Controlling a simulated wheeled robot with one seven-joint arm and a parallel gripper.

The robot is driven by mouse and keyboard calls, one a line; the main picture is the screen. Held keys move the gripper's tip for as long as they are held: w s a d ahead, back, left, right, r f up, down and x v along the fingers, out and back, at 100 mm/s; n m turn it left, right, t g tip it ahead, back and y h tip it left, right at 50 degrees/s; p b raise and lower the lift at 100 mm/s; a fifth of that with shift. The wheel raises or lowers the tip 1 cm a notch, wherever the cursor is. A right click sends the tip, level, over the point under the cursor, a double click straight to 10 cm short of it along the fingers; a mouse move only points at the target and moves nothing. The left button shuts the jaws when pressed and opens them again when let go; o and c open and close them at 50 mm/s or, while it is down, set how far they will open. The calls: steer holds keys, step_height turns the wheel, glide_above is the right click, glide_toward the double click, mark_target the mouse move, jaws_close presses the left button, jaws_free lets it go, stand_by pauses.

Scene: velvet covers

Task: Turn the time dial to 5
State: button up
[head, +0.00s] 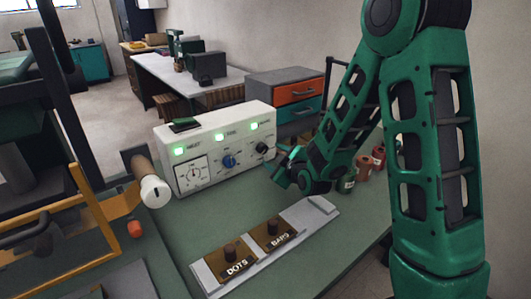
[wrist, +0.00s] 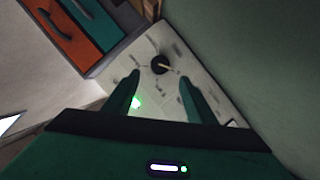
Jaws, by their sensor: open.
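A white control box (head: 215,150) stands on the green bench, with three lit green lamps on its front. A black dial (head: 262,148) is at the right end of its face, and a blue dial (head: 229,162) is in the middle. The labels are too small to read surely. My gripper (head: 280,166) is open, just right of the box and apart from the black dial. In the wrist view, the black dial (wrist: 159,65) with a pale pointer lies just beyond and between my open fingertips (wrist: 160,79). Its scale numbers are unreadable.
A gauge (head: 195,172) is at the box's left. A grey plate (head: 266,243) with two dark knobs marked DOTS and BARS lies in front. Several small cans (head: 366,164) stand right, behind my arm. A white-ended roller (head: 154,190) is left of the box.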

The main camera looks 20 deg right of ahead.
mark_target(264, 150)
steer(key=x, duration=0.8)
steer(key=shift+w, duration=0.35)
steer(key=shift+d, duration=0.1)
steer(key=c, duration=1)
